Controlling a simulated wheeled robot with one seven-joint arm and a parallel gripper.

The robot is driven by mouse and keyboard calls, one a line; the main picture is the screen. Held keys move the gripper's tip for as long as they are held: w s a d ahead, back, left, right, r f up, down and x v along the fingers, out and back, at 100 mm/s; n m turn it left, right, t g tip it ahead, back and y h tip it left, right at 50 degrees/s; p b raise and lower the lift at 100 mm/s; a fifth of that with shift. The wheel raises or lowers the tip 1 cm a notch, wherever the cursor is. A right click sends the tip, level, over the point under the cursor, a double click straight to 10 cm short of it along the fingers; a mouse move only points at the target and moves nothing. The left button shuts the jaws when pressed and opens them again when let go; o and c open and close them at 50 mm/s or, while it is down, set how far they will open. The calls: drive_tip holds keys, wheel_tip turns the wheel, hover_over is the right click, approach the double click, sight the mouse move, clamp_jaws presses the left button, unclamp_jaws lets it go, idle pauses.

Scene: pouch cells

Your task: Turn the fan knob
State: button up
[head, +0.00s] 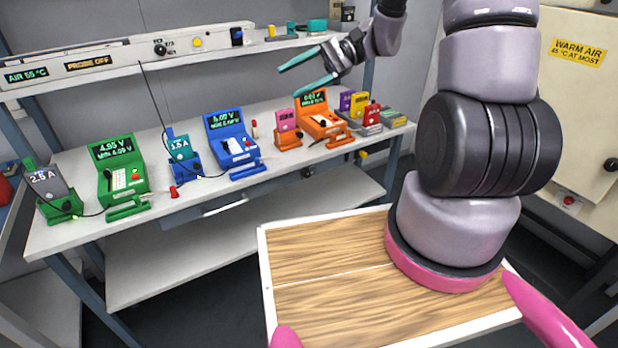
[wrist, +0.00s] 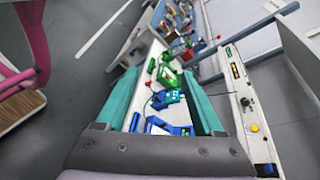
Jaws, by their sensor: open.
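A black round knob (head: 160,49) sits on the long white panel (head: 110,58) above the back of the bench. Small markings beside it are too small to read, so I cannot tell if it is the fan knob. The same knob shows in the wrist view (wrist: 246,103), to the right of my fingers. My gripper (head: 291,80) has teal fingers spread apart with nothing between them. It hangs above the bench, well to the right of the knob and apart from it. In the wrist view my gripper (wrist: 159,72) points over the bench devices.
A yellow button (head: 197,42) is right of the knob. Displays read AIR 55 °C and PROBE OFF. Green (head: 122,175), blue (head: 233,140) and orange (head: 322,118) testers stand on the white bench (head: 75,235). A warm-air cabinet (head: 560,100) at right has another black knob (head: 611,164).

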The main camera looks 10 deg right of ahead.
drive_tip(key=w+d+f+m+t+y, duration=0.2)
drive_tip(key=w+f+m+t, duration=0.35)
drive_tip(key=f, duration=0.35)
drive_tip(key=w+d+f+m+t+y, duration=0.1)
drive_tip(key=w+f+m+t+y, duration=0.1)
drive_tip(key=w+f+m+t, duration=0.55)
drive_tip(key=m+t+h, duration=0.7)
drive_tip(key=m+h, duration=0.3)
drive_tip(key=h, duration=0.2)
approach(308, 175)
drive_tip(key=x, duration=0.9)
clamp_jaws()
